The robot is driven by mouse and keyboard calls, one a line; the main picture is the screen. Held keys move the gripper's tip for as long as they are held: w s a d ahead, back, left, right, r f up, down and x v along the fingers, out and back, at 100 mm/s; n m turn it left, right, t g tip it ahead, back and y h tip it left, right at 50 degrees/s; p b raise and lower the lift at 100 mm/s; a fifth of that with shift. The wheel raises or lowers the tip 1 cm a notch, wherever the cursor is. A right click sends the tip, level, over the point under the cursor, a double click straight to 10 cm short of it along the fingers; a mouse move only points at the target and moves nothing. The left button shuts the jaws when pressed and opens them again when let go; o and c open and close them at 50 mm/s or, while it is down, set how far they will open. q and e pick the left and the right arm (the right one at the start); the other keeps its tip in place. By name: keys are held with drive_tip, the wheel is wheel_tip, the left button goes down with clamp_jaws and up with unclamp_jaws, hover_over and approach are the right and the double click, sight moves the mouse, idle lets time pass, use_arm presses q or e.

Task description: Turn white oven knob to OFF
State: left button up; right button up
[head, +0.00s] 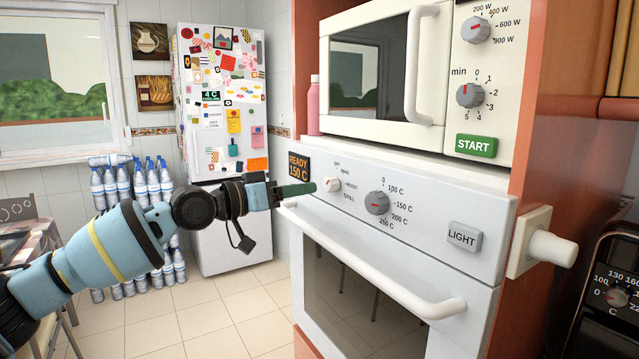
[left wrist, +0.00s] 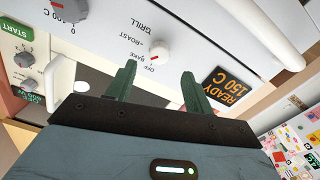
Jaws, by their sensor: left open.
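The white oven knob (head: 332,184) sits at the left of the oven's control panel, with OFF, BAKE, ROAST and GRILL printed around it. In the left wrist view the knob (left wrist: 159,50) has a red mark on the side toward OFF and BAKE; I cannot tell which it points at exactly. My left gripper (head: 312,188) is just in front of the knob, apart from it. In the left wrist view its two green fingers (left wrist: 158,70) are open and empty, with the knob just beyond their tips. My right gripper is out of view.
A grey temperature knob (head: 377,202) and a LIGHT button (head: 464,237) are right of the white knob. A display (head: 299,166) reads READY 150 C. The oven door handle (head: 370,265) sticks out below. A microwave (head: 395,70) stands above. A fridge (head: 225,120) is behind.

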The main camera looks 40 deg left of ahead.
sight(326, 185)
use_arm(q)
drive_tip(key=p+x, duration=0.1)
drive_tip(key=x, duration=0.3)
drive_tip(key=shift+w+d+r, duration=0.1)
drive_tip(key=shift+w+r, duration=0.05)
drive_tip(key=shift+w, duration=0.1)
drive_tip(key=shift+w+d, duration=0.3)
drive_tip(key=shift+w, duration=0.35)
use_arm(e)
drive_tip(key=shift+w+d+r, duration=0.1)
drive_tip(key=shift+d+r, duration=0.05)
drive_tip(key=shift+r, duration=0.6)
